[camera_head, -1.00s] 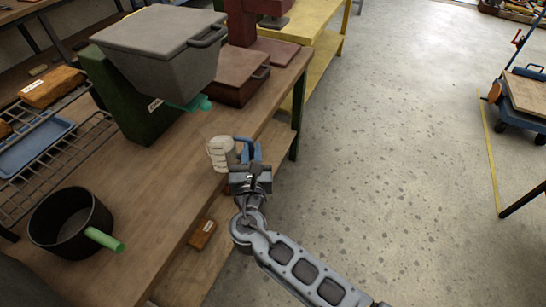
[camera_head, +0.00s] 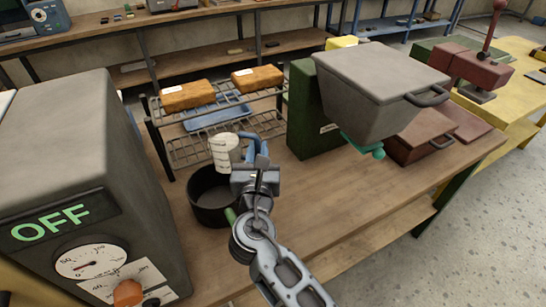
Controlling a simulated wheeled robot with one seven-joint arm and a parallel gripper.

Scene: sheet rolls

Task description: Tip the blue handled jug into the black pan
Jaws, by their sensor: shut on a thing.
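The jug (camera_head: 224,153) has a pale body with dark measuring marks and a blue handle. My gripper (camera_head: 254,168) is shut on it at the handle side and partly hides the handle. The jug looks roughly upright, and its contents cannot be made out. The black pan (camera_head: 203,212) with a green handle stands on the wooden workbench (camera_head: 330,195). In the picture the jug overlaps the pan's far rim and appears above it. My gripper and arm hide the pan's right side and most of its handle.
A grey machine (camera_head: 75,150) with an OFF display stands left of the pan. A wire rack (camera_head: 180,155) with orange-brown blocks and a blue tray is behind it. A grey lidded hopper (camera_head: 385,90) on a green stand is to the right. Bare bench lies right of the pan.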

